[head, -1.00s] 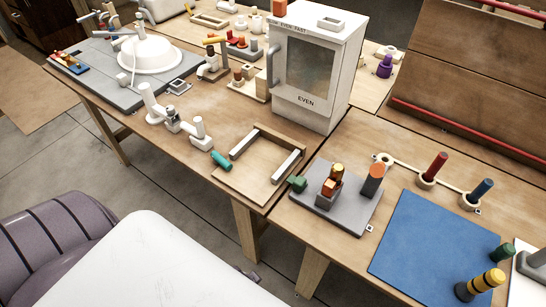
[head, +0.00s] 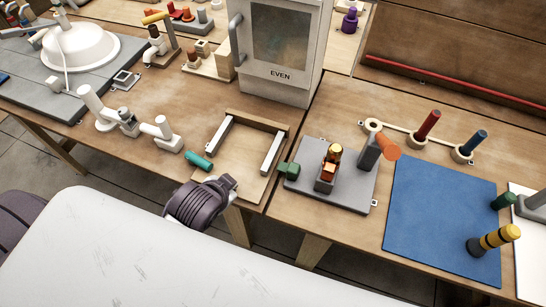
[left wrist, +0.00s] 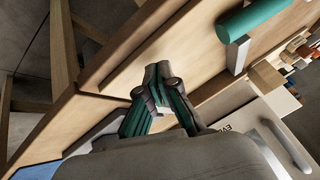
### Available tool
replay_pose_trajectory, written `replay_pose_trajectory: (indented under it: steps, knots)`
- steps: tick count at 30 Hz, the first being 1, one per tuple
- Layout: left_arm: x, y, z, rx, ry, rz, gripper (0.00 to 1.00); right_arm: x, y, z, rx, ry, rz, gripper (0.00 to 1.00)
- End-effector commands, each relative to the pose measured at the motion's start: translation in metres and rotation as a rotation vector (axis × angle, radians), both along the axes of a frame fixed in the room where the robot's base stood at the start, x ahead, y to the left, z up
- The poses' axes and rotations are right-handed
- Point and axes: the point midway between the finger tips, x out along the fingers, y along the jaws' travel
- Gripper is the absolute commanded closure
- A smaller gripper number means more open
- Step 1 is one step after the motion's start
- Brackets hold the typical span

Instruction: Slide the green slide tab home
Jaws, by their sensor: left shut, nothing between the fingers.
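The green slide tab (head: 289,170) is a small dark green block at the left edge of a grey base plate (head: 345,195), beside a copper-and-orange fitting (head: 329,168). My left gripper (head: 231,184) is in front of the wooden frame, left of the tab and apart from it. In the left wrist view its fingers (left wrist: 158,72) are closed together with nothing between them. I cannot make out the tab in that view. My right gripper is in neither view.
A wooden frame (head: 243,190) with two grey rails lies left of the plate. A teal cylinder (head: 198,160) is at its left, also in the left wrist view (left wrist: 252,18). A blue mat (head: 440,215) lies right.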

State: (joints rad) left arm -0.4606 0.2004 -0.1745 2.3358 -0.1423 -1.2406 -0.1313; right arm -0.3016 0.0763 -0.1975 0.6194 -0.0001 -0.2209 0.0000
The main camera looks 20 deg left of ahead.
Motion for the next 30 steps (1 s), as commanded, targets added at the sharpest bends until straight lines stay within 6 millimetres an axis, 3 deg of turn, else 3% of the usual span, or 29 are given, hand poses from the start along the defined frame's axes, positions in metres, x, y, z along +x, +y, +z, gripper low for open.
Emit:
replay_pose_trajectory:
  steps: [5, 11, 14, 18, 21, 23, 26, 29, 30]
  knots:
    - [0.045, 0.003, 0.022, 0.128, -0.178, -0.116, 1.00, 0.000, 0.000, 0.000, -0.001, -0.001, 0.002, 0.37]
    - [0.105, -0.002, 0.069, 0.357, -0.459, -0.315, 1.00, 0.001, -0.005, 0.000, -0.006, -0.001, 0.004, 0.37]
    - [0.139, -0.015, 0.107, 0.550, -0.661, -0.474, 1.00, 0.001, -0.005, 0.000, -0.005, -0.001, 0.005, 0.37]
    - [0.171, -0.054, 0.165, 0.924, -1.003, -0.781, 1.00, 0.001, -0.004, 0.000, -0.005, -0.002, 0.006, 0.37]
    - [0.174, -0.087, 0.188, 1.205, -1.228, -1.024, 1.00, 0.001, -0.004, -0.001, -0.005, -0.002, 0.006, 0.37]
    - [0.170, -0.105, 0.192, 1.372, -1.353, -1.180, 1.00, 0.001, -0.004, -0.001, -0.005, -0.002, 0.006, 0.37]
    - [0.157, -0.123, 0.181, 1.632, -1.539, -1.465, 1.00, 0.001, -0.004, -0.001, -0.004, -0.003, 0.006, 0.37]
    - [0.142, -0.121, 0.153, 1.849, -1.691, -1.786, 1.00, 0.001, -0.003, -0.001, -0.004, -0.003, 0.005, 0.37]
    - [0.137, -0.114, 0.139, -1.817, 1.652, 1.825, 1.00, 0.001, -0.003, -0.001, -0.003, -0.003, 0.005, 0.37]
